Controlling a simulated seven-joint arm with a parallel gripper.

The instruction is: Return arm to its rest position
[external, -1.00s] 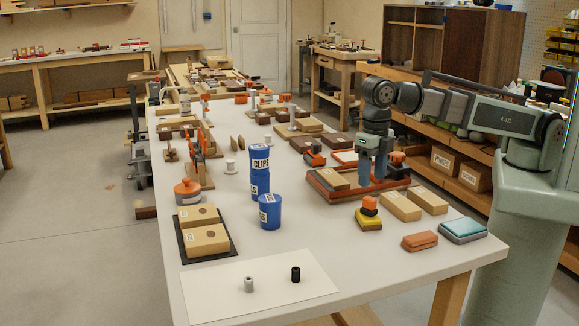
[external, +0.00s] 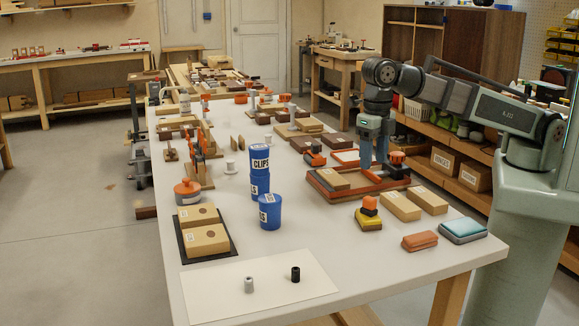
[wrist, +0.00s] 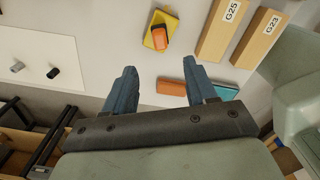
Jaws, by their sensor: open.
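My gripper (external: 373,163) hangs pointing down above the red-framed tray (external: 330,193) on the right half of the white bench (external: 330,240). In the wrist view, the two blue-grey fingers of my gripper (wrist: 160,68) are spread apart with nothing held between them. My arm reaches in from its green base at the right, with the wrist raised above the bench.
Blue tubs (external: 269,211) stand mid-bench, one stack labelled CLIPS. Wooden blocks (external: 400,206), a yellow-and-orange piece (external: 368,217), an orange block (external: 419,241) and a blue-grey block (external: 463,230) lie near my base. A white sheet (external: 215,285) holds two small cylinders.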

